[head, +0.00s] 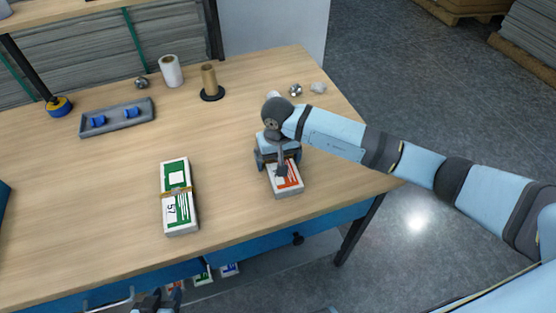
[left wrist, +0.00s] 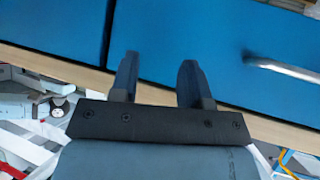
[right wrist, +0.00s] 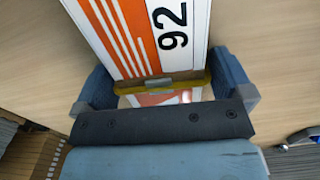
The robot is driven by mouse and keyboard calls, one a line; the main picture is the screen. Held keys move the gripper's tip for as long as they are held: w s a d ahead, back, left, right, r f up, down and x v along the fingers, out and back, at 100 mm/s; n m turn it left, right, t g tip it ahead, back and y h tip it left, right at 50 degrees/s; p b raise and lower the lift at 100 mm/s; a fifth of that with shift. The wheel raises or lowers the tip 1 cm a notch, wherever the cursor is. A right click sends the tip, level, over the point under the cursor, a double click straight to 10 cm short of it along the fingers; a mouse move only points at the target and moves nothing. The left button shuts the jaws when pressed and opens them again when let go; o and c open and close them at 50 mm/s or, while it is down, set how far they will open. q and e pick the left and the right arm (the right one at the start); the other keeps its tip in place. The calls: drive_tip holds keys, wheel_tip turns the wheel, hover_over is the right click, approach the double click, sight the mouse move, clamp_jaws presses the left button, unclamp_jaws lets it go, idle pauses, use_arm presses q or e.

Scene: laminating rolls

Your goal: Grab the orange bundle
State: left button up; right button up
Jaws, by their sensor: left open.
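The orange bundle (head: 287,180), white with orange print and a tan band, lies flat near the table's front right edge. My right gripper (head: 277,160) is over its back part, pointing down and hiding that end. In the right wrist view the bundle (right wrist: 178,30) shows "92" and fills the space between the two fingers (right wrist: 163,85), one on each side at its band. I cannot tell whether they press on it. My left gripper (head: 155,303) is low in front of the table. In the left wrist view its fingers (left wrist: 157,80) are apart and empty before the blue drawers.
A green bundle (head: 179,200) lies left of the orange one. Behind are a grey tray (head: 118,117) with blue pieces, a white roll (head: 171,71), a brown roll on a black base (head: 210,83) and small metal pieces (head: 296,90). The table (head: 110,210) is clear between the bundles.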

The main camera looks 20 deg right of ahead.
drive_tip(key=c, duration=0.9)
drive_tip(key=shift+r, duration=0.15)
